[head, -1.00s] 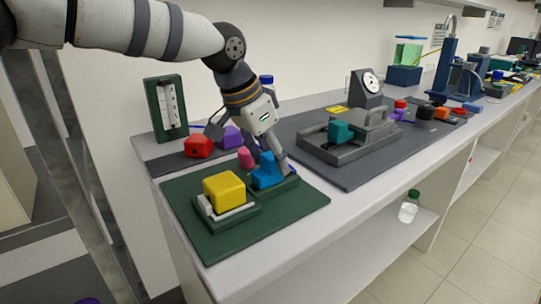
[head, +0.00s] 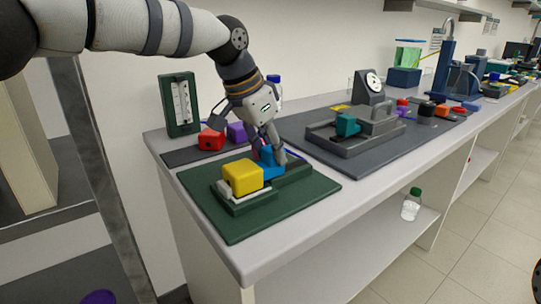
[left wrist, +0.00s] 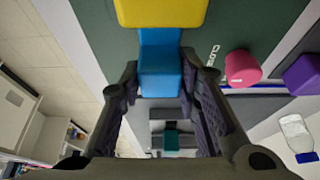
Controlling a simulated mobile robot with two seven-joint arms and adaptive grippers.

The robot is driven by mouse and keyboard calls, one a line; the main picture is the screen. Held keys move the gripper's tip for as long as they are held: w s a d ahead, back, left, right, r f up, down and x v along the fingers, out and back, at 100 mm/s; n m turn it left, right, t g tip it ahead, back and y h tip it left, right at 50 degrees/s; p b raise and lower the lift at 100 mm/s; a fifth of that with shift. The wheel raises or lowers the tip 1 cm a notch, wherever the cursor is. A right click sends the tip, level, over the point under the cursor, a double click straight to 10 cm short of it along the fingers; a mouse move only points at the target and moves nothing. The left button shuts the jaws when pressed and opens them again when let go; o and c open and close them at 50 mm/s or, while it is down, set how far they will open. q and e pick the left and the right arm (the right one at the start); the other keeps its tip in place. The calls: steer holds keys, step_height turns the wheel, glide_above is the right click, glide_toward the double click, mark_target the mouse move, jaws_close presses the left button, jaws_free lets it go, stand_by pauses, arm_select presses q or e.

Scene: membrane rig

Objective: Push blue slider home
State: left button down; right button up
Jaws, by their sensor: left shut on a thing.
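The blue slider (head: 270,164) sits in a dark green rail base on a green board (head: 215,222), right beside a yellow block (head: 242,177). My left gripper (head: 273,151) is down at the slider, shut on it. In the left wrist view, the blue slider (left wrist: 160,68) lies between the two fingers, and its far end meets the yellow block (left wrist: 160,12) with no gap that I can see. The fingers hide part of the slider in the head view. My right gripper is not in view.
A red block (head: 211,139) and a purple block (head: 237,133) stand behind the board. A grey fixture with a teal block (head: 347,125) stands on a dark mat to the right.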

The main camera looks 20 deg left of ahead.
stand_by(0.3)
arm_select(q)
steer(key=c, duration=1.2)
jaws_free()
steer(key=shift+w, duration=0.1)
steer(key=v, duration=1.2)
steer(key=shift+d, duration=0.1)
